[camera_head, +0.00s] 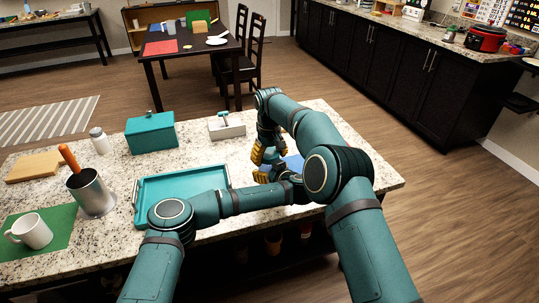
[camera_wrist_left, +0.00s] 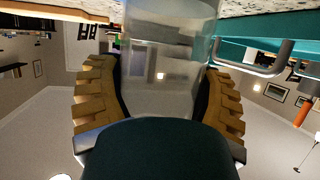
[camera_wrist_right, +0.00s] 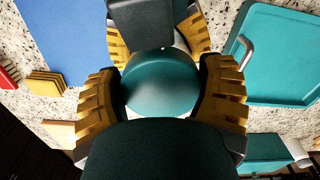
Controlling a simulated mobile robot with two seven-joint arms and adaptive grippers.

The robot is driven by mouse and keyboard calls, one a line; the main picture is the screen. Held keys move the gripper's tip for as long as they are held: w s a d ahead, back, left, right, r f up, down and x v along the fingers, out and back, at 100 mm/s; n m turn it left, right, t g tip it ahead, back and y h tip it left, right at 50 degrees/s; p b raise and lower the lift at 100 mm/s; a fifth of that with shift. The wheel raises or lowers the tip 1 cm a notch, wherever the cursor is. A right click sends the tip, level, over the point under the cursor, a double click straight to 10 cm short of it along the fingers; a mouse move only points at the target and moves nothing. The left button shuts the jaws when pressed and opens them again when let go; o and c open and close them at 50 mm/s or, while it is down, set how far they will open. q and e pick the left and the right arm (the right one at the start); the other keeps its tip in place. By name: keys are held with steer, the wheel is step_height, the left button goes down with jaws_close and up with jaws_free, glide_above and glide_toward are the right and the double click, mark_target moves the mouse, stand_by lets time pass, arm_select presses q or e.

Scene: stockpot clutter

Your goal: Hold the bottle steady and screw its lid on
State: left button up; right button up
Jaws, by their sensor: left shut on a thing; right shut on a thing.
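A clear bottle (camera_wrist_left: 160,75) stands between the fingers of my left gripper (camera_wrist_left: 160,95), which is shut on it. In the right wrist view a round teal lid (camera_wrist_right: 160,82) sits between the fingers of my right gripper (camera_wrist_right: 160,95), which is shut on it from above. The left gripper (camera_wrist_right: 158,38) shows just below the lid in that view. In the head view the right gripper (camera_head: 257,153) is just above the left gripper (camera_head: 264,177), and the bottle and lid are hidden. I cannot tell whether the lid touches the bottle's neck.
A blue mat (camera_wrist_right: 70,35) lies beside the grippers on the speckled counter. A teal tray (camera_head: 180,184) is to the left, with a teal box (camera_head: 152,134) and a small white holder (camera_head: 226,129) behind it. A metal pot (camera_head: 92,193) and mug (camera_head: 32,232) stand farther left.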

steer(key=shift+f, duration=0.1)
arm_select(q)
jaws_close()
arm_select(e)
steer(key=m, duration=0.6)
steer(key=shift+a+m, duration=0.2)
steer(key=shift+m, duration=0.1)
steer(key=o, duration=0.9)
steer(key=shift+r, duration=2.25)
